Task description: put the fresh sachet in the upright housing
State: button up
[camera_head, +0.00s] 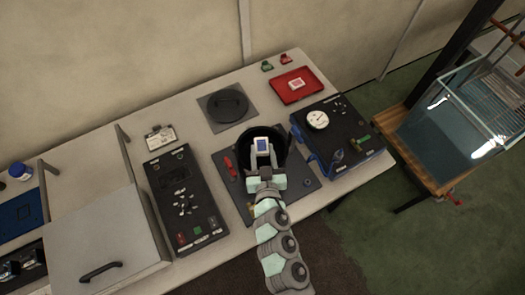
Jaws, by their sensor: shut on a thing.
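The upright housing (245,139) is a black, open-topped cylinder on a dark square plate near the middle of the bench. My gripper (263,154) is over the housing's mouth. It is shut on a small blue sachet with a pale border (262,145), which I take to be the fresh one. The sachet appears over or within the opening. How deep it sits, and whether it touches the wall, I cannot tell. My gripper and arm hide the housing's near side.
A red tray (309,95) at the back right holds a white-and-red packet (297,84). A round black lid (226,104) lies on a grey mat behind the housing. A red tool (229,166) lies left of it. Dark panels flank the plate; a blue-sided box (362,161) is close right.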

jog(key=shift+f+b, duration=0.3)
jog(key=shift+f, duration=0.2)
jog(key=o, duration=1.3)
